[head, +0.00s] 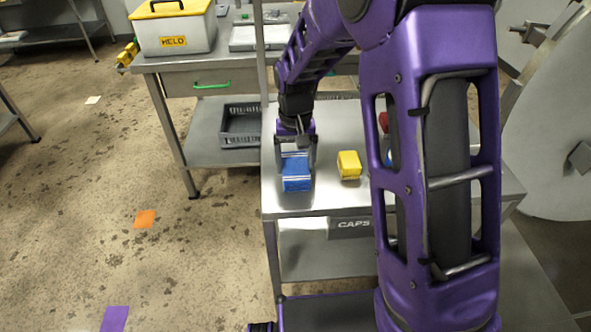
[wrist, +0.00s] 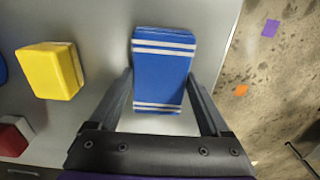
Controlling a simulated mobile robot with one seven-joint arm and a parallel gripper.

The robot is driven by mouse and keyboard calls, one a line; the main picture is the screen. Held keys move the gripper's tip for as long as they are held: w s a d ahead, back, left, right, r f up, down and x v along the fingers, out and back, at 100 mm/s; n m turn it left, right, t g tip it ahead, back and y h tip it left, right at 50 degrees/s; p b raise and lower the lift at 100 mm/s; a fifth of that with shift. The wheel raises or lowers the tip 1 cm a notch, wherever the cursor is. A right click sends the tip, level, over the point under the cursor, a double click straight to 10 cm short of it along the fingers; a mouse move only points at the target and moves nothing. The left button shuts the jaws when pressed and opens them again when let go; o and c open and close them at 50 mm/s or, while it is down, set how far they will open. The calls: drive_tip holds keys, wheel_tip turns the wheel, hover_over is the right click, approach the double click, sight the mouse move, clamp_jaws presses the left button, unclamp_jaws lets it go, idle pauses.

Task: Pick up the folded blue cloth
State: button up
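The folded blue cloth (head: 297,172) with pale stripes lies on the steel table at its left end. In the wrist view the blue cloth (wrist: 162,70) sits ahead of and partly between the two fingers. My gripper (head: 296,160) is over the cloth, pointing down, with one finger on each side of it. In the wrist view my gripper (wrist: 163,85) is spread wide, with a narrow gap visible beside the cloth near the fingers. Whether the fingertips touch the cloth's sides is hard to tell.
A yellow block-like item (head: 349,165) lies right of the cloth, and a red item (wrist: 15,135) is farther off. My arm hides part of the table. A grey crate (head: 241,125) sits on a lower shelf behind. The table's left edge is close to the cloth.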

sight(296, 167)
drive_tip(key=c, duration=0.5)
drive_tip(key=shift+r, duration=0.15)
wheel_tip(296, 167, up, 10)
drive_tip(key=p, duration=0.2)
drive_tip(key=o, duration=0.7)
drive_tip(key=shift+c, duration=0.2)
drive_tip(key=c, duration=0.5)
drive_tip(key=shift+s, duration=0.1)
